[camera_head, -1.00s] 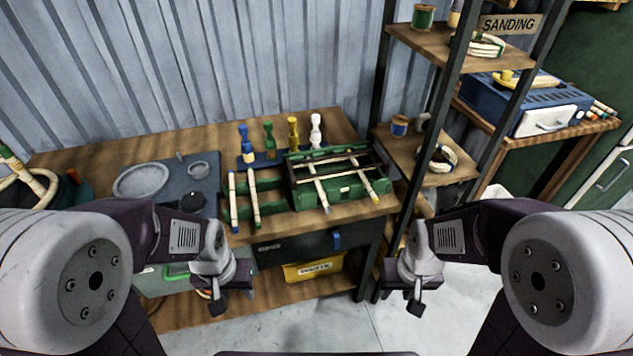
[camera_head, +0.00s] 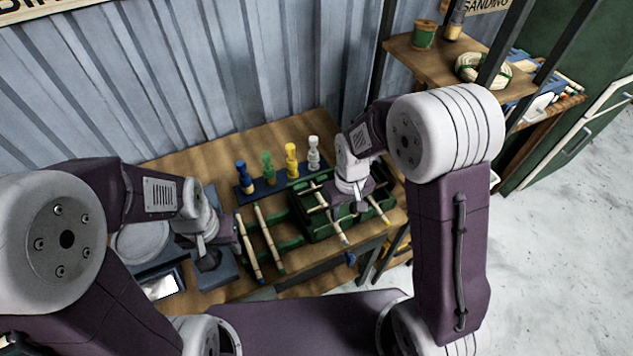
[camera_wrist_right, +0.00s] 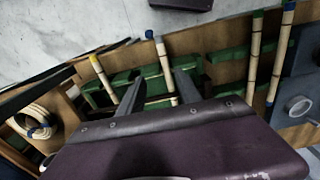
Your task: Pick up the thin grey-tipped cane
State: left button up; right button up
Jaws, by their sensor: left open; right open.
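The thin grey-tipped cane (camera_head: 335,225) is pale and lies across the green box-like rack (camera_head: 300,222), its near end sticking out over the front. My right gripper (camera_head: 358,207) is open above the rack, just right of this cane in the head view. In the right wrist view the cane (camera_wrist_right: 166,75) shows between the two spread fingers, its bluish-grey tip at the top; I cannot tell how far below the fingers it is. My left gripper (camera_head: 204,246) is open and empty over the left of the bench.
A yellow-tipped cane (camera_head: 378,209) lies on the same rack to the right. Two banded canes, blue-tipped (camera_head: 248,248) and green-banded (camera_head: 269,240), lie on a green rack to the left. Several coloured pegs (camera_head: 290,160) stand behind. A shelf (camera_head: 425,52) is at right.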

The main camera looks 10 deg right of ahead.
aim_at(341, 232)
jog(key=f, duration=0.1)
jog(key=s+f+p, duration=0.1)
jog(key=shift+s+a+f, duration=0.1)
jog(key=shift+a+f, duration=0.25)
jog(key=shift+s+d+f, duration=0.1)
jog(key=shift+s+f, duration=0.05)
jog(key=shift+f, duration=0.15)
jog(key=f, duration=0.4)
jog(key=shift+s, duration=0.2)
jog(key=shift+w+f, duration=0.2)
jog(key=shift+f, duration=0.05)
pick_arm(q)
jog(key=r, duration=0.3)
jog(key=shift+s+d+r, duration=0.1)
jog(key=shift+s+d, duration=0.1)
jog(key=shift+s, duration=0.15)
pick_arm(e)
jog(key=shift+s+r, duration=0.1)
grip_shut()
